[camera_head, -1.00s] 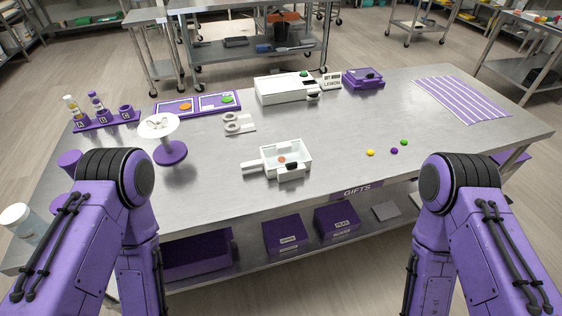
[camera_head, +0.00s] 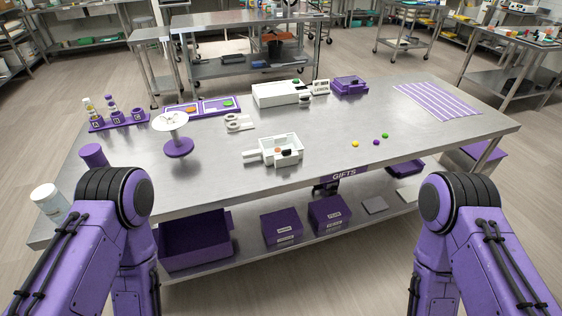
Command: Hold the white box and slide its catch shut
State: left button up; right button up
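A small open-topped white box (camera_head: 294,142) sits near the front middle of the steel table. A white handle-like piece extends from its left side, and a black piece (camera_head: 289,153) sits at its front. An orange spot shows inside it. A longer, closed white box (camera_head: 275,92) stands at the back middle, with a green spot on top and a dark and white part at its front right. I cannot tell how the catch stands on either box. My two purple arms show at the lower left and lower right, away from both boxes. Neither gripper is in view.
The steel table (camera_head: 350,180) has clear room around the small box. Yellow, purple and green pieces (camera_head: 376,142) lie to its right. A white-topped purple stand (camera_head: 178,147) is at left, near a purple tray (camera_head: 205,107). A striped mat (camera_head: 437,101) lies at right.

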aim_at(287, 152)
jog(key=z, duration=0.9)
jog(key=i, duration=0.8)
jog(key=u, duration=1.6)
jog(key=i, duration=0.4)
jog(key=z, duration=0.05)
jog(key=k, duration=0.4)
jog(key=z, duration=1.85)
jog(key=k, duration=0.6)
jog(key=u, duration=1.35)
jog(key=i, duration=0.35)
jog(key=z, duration=0.05)
